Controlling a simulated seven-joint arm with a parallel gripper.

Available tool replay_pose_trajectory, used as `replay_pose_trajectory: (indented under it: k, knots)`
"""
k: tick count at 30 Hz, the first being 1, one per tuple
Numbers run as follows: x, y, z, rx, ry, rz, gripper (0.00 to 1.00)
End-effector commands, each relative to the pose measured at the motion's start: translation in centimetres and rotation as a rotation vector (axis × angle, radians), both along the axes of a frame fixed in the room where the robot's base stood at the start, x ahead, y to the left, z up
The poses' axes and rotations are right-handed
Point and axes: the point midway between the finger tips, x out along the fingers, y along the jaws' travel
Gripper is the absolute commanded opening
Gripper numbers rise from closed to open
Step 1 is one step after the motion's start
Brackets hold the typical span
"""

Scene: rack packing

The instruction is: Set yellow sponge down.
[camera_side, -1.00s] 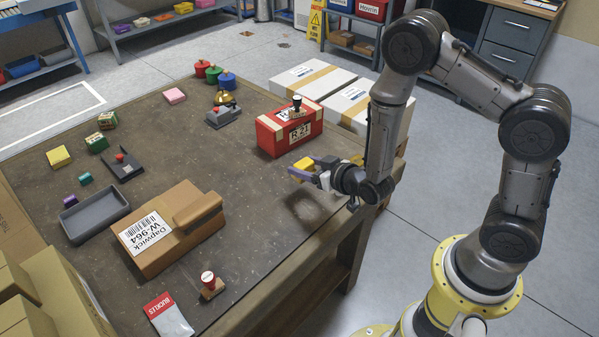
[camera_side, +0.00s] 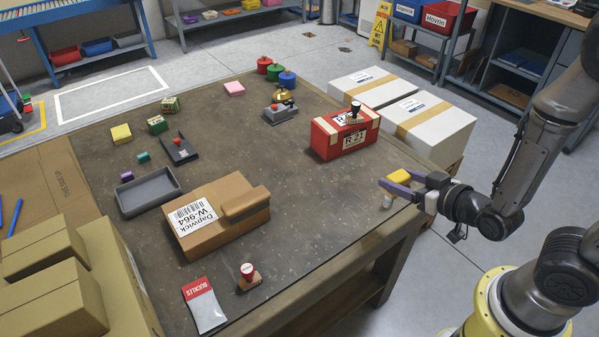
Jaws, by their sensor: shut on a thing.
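A yellow block that looks like the yellow sponge (camera_side: 400,176) is held between the fingers of my gripper (camera_side: 393,181). My gripper is shut on it, close to the right edge of the worktable (camera_side: 310,215). The fingers hide part of the block, and I cannot tell how high it is above the tabletop. A second yellow block (camera_side: 121,133) lies far off at the table's left back.
A red box (camera_side: 330,138) with a stamp on top stands behind my gripper. A brown carton (camera_side: 195,240), a grey tray (camera_side: 150,195) and a red-topped stamp (camera_side: 249,277) are further left. White boxes (camera_side: 440,120) stand beyond the right edge. The table's middle is clear.

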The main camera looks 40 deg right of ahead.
Motion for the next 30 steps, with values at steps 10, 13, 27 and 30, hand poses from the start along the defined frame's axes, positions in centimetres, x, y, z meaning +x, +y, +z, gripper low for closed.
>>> replay_pose_trajectory:
  k: [10, 13, 27, 30]
  knots:
    - [8.8, 2.3, 0.3, 0.005, -0.007, -0.005, 0.02]
    - [12.2, 4.2, 0.6, 0.005, -0.009, 0.009, 0.02]
    - [19.2, 11.2, 0.1, 0.004, -0.003, 0.081, 0.02]
    - [20.6, 11.6, -0.5, 0.005, -0.006, 0.082, 0.02]
